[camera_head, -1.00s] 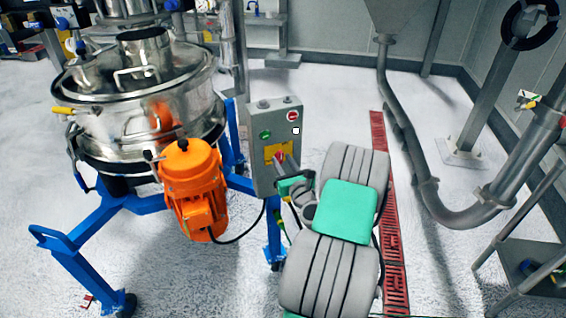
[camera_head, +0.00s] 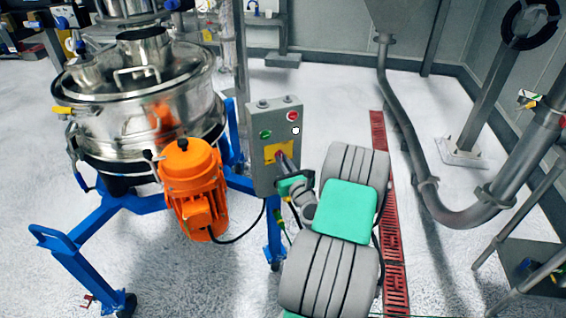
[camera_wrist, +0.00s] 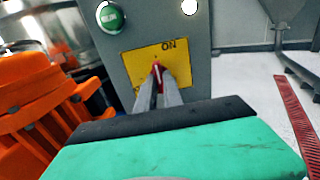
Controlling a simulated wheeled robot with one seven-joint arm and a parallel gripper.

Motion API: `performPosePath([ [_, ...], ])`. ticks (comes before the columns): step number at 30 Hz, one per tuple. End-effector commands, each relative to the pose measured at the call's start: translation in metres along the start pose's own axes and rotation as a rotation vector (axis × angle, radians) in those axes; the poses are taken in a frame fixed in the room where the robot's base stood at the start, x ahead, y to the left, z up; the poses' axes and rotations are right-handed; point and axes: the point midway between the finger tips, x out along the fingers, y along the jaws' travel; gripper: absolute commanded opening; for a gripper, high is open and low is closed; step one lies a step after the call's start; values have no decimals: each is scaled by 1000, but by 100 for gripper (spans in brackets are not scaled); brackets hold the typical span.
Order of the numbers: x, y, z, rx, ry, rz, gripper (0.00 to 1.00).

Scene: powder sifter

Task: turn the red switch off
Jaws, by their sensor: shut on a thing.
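The red switch (camera_wrist: 157,68) sits on a yellow plate (camera_wrist: 178,60) marked "ON" on the grey control box (camera_head: 262,140). Its visible tip points up, roughly toward the "ON" mark. My gripper (camera_wrist: 160,84) is shut on the switch, with one finger on each side of it. The lower part of the switch is hidden by the fingers. In the head view, my gripper reaches the yellow plate from the lower right and covers most of the switch.
A green button (camera_wrist: 110,17) is above left of the plate, and a red button (camera_head: 292,117) is at the box's upper right. An orange motor (camera_head: 190,180) and steel sifter (camera_head: 140,95) stand left. A red floor grate (camera_head: 392,245) runs right of my arm.

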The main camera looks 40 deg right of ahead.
Motion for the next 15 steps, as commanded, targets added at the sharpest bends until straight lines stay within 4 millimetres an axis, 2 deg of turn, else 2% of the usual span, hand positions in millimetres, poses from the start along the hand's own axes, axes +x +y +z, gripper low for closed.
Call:
performPosePath([
  [8, 0, 0, 0, -85, -1, 0, 0],
  [15, 0, 0, -1, -262, -1, 0, 0],
])
